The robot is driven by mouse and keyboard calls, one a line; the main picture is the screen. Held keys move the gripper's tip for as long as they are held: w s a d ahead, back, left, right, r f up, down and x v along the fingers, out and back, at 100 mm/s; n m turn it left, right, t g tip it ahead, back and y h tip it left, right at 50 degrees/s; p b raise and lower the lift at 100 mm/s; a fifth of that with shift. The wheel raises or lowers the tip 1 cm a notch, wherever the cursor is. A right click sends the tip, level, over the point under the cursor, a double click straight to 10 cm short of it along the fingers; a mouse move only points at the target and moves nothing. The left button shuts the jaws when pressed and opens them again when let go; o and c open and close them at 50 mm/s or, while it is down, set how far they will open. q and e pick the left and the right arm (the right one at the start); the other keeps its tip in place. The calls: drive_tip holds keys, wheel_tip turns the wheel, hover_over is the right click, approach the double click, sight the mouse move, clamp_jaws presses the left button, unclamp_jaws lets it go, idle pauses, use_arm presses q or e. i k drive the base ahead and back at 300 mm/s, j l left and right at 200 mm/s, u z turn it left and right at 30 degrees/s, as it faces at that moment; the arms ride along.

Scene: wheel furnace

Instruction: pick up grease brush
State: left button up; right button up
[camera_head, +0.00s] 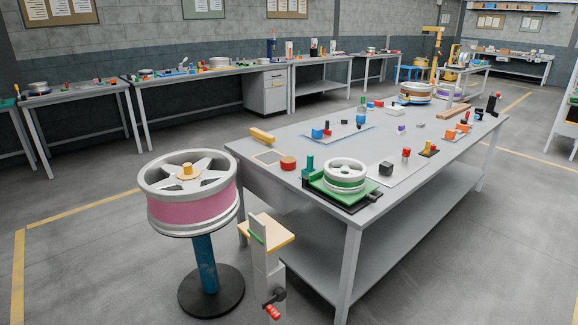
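I cannot make out a grease brush with certainty; the small items on the grey workbench (258,177) are too small to name surely. A yellow block-like piece (262,135) lies near the bench's back left corner. A red round piece (288,163) and a teal upright piece (309,167) stand near the front left. A small wheel with a green band (345,176) sits on a green and black fixture at the front edge. Neither of my grippers shows in this view.
A large wheel with a pink band (192,204) rests on a blue post with a black round base (211,292). Beside it stands a grey post with a small wooden top (276,235) and a red and black handle. Long benches line the back wall. Floor at left is clear.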

sight(309, 157)
drive_tip(key=i+l+u, duration=0.15)
drive_tip(key=u, duration=1.05)
drive_tip(key=i+l+u, duration=0.1)
drive_tip(key=l+u, duration=0.25)
drive_tip(key=l, duration=0.35)
drive_tip(key=l+u, duration=0.35)
drive_tip(key=l, duration=0.35)
drive_tip(key=k+l+u, duration=0.1)
drive_tip(key=l+u, duration=0.3)
drive_tip(key=l, duration=0.3)
